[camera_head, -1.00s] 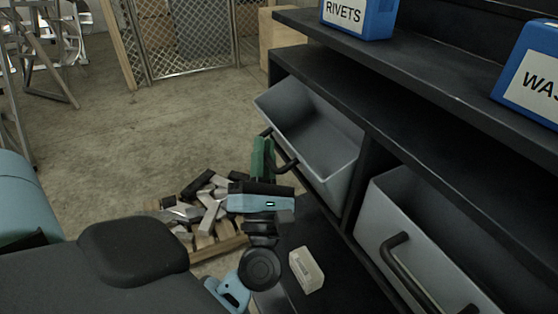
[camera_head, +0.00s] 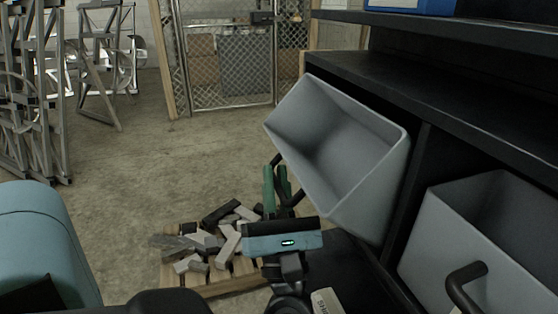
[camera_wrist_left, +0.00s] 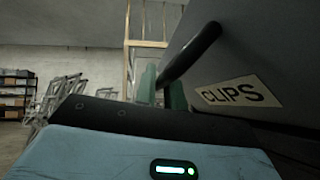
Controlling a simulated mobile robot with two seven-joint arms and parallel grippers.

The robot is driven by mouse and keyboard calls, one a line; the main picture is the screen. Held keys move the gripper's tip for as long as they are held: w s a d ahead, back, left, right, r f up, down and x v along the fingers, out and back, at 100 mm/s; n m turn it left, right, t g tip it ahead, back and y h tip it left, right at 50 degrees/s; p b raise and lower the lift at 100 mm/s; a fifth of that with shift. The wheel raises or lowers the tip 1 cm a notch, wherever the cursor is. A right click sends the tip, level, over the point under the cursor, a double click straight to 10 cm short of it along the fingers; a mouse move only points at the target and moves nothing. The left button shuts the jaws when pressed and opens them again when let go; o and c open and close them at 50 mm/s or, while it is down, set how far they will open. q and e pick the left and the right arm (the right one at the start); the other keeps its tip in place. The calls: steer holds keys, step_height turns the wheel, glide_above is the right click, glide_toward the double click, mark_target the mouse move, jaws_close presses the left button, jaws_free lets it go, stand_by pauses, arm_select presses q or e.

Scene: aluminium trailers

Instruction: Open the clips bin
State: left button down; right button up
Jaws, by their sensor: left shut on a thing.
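The clips bin (camera_head: 345,150) is a grey bin in the black shelf, tilted outward with its open top showing and its inside looking empty. Its CLIPS label (camera_wrist_left: 236,93) shows in the left wrist view. The bin's black bar handle (camera_wrist_left: 190,54) stands off its front face. My left gripper (camera_head: 277,186), with green fingers, is at the handle, below and left of the bin, and is shut on it. The fingers also show in the left wrist view (camera_wrist_left: 163,88), on both sides of the handle. My right gripper is not in view.
A second grey bin (camera_head: 480,240) with a black handle stands to the right in the shelf. A pallet (camera_head: 235,284) with metal offcuts lies on the floor behind my gripper. A blue box (camera_head: 410,5) sits on the upper shelf.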

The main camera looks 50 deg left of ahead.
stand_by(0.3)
arm_select(q)
steer(key=c, duration=1.8)
jaws_free()
steer(key=shift+o, duration=0.2)
steer(key=shift+s+d+f, duration=0.15)
steer(key=shift+d+f, duration=0.15)
steer(key=shift+f, duration=0.15)
steer(key=b+v, duration=0.1)
steer(key=v, duration=0.5)
steer(key=shift+s+d+f, duration=0.2)
steer(key=shift+d, duration=0.1)
